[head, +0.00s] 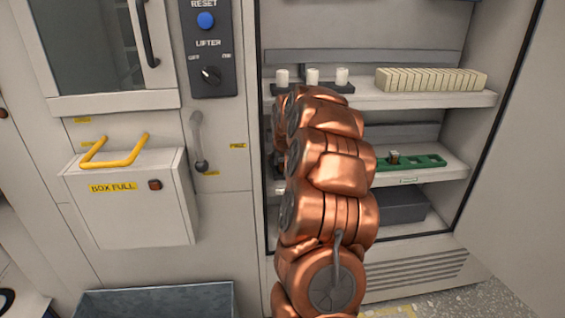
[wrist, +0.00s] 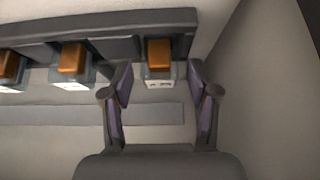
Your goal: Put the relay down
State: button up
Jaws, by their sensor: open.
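In the head view my arm hides the gripper and this relay.
In the head view, white cylinders (head: 312,76) and a row of cream blocks (head: 431,79) stand on the upper shelf (head: 430,100). A green tray (head: 425,161) with a small brown-topped block lies on the middle shelf. A cabinet wall (wrist: 265,90) rises close on the right in the wrist view.

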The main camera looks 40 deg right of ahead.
jog(key=v, duration=1.1)
jog(key=shift+s+r, duration=0.2)
jog(key=shift+r, duration=0.1)
